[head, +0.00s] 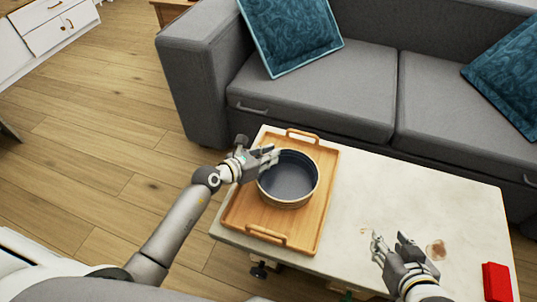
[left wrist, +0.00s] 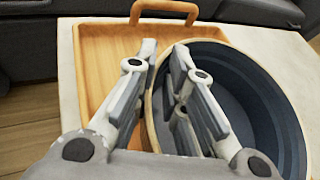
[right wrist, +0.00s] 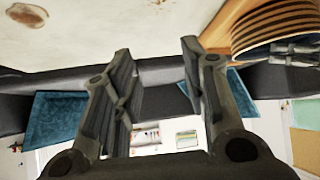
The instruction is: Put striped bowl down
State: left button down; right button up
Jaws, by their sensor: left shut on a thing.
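The striped bowl (head: 289,182) has a dark blue-grey inside and a pale rim. It is upright over the wooden tray (head: 314,228); I cannot tell whether its base touches the tray. Its brown striped outside shows in the right wrist view (right wrist: 272,28). My left gripper (head: 271,156) is shut on the bowl's left rim. In the left wrist view, its fingers (left wrist: 166,55) straddle the wall of the bowl (left wrist: 268,112). My right gripper (head: 390,241) is open and empty above the right part of the table, apart from the bowl.
The tray lies at the left end of the pale coffee table (head: 375,190). A red block (head: 496,282) sits at the table's right front. Brown stains (head: 436,249) mark the tabletop. The middle is clear. A grey sofa (head: 330,85) stands behind.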

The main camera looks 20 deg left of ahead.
pick_arm(q)
jog(key=shift+r, duration=0.1)
jog(key=c, duration=1.9)
grip_release()
jog(key=shift+f, duration=0.2)
jog(key=o, duration=0.4)
jog(key=shift+r, duration=0.2)
